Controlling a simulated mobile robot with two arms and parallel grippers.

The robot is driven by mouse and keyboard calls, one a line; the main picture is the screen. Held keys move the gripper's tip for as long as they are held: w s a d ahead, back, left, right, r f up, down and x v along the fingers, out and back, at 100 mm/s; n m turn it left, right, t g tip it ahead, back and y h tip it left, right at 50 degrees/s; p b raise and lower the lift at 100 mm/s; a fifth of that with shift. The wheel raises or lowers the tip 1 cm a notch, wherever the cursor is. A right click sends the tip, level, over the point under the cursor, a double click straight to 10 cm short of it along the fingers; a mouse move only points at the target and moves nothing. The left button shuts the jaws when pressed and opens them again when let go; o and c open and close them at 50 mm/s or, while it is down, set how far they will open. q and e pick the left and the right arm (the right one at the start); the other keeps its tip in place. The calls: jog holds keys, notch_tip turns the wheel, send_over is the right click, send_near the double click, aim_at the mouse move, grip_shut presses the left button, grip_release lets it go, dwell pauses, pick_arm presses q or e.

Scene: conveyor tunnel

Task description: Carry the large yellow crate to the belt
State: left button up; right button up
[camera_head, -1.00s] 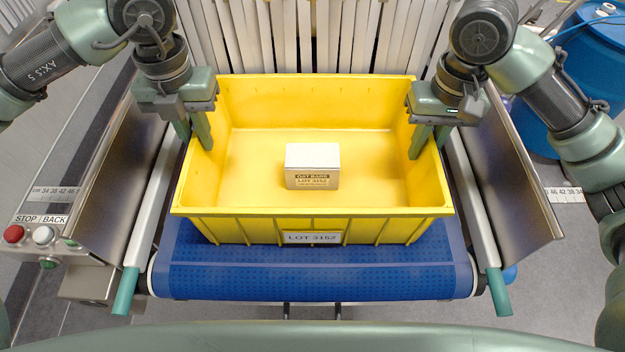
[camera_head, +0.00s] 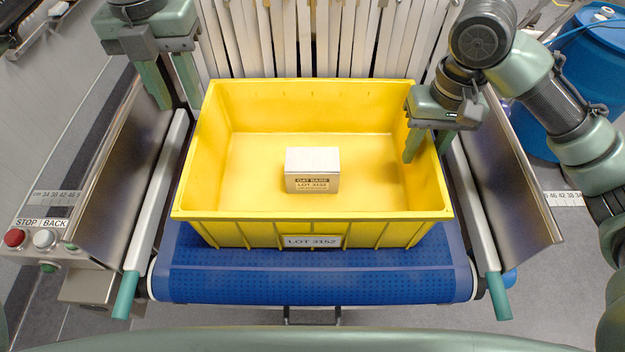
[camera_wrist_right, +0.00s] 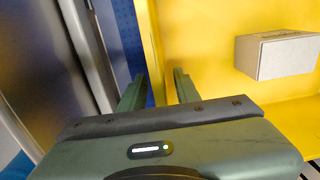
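The large yellow crate (camera_head: 312,229) rests on the blue belt (camera_head: 312,278), with its LOT 3152 label facing me. A small white and tan box labelled OAT BARS (camera_head: 312,172) sits inside it. My left gripper (camera_head: 172,82) is open and empty, above and left of the crate's left wall, clear of it. My right gripper (camera_head: 428,146) is at the crate's right wall. In the right wrist view its fingers (camera_wrist_right: 158,92) stand apart, one on each side of the yellow wall (camera_wrist_right: 149,45), with a gap showing beside the inner finger.
Metal side guards (camera_head: 508,165) flank the belt on both sides. A pale strip curtain (camera_head: 320,38) hangs behind the crate. A button box (camera_head: 42,240) marked STOP/BACK stands at left. A blue drum (camera_head: 590,60) is at the far right.

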jog(key=r, duration=1.2)
jog(key=shift+d, duration=0.25)
